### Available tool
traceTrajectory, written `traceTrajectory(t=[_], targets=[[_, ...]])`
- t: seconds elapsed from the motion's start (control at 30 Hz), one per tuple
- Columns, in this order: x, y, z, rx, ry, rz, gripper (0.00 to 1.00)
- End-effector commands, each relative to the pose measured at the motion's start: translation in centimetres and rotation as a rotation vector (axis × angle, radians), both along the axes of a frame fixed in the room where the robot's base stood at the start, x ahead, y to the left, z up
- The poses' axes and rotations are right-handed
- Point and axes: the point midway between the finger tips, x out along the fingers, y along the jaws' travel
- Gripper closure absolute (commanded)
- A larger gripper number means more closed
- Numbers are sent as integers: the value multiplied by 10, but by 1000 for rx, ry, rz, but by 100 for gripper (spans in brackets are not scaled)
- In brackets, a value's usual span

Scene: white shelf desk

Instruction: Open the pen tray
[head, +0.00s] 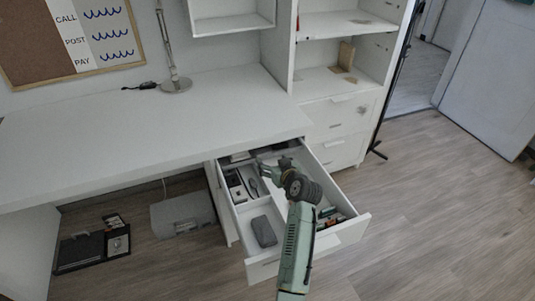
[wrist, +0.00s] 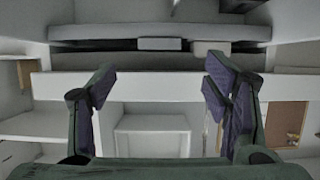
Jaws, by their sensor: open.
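A white drawer (head: 262,270) under the desk's right end is pulled out, its inside showing. I take it to hold or be the pen tray; I cannot tell which. A divided white insert with small dark items (head: 236,185) lies at its back left. My gripper (head: 266,170) is over the back part of the drawer, close to the desk's front edge. In the wrist view my gripper (wrist: 160,88) has its two dark fingers wide apart with nothing between them. A white horizontal edge (wrist: 160,86) crosses behind the fingers. My arm hides part of the drawer's middle.
A grey case (head: 264,231) lies in the drawer's front left, and small items are at its right side. The desk top (head: 150,115) is mostly clear, with a lamp (head: 176,86) at the back. A shelf unit with closed drawers (head: 340,112) stands right. Floor at right is free.

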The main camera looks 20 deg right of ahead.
Motion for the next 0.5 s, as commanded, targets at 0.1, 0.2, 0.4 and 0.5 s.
traceTrajectory(t=[0.1,0.2,0.4,0.5], targets=[[23,2,-7,0,3,2,30],[40,2,-14,0,2,2,30],[63,3,-24,-1,0,3,30],[68,3,-27,-2,0,1,30]])
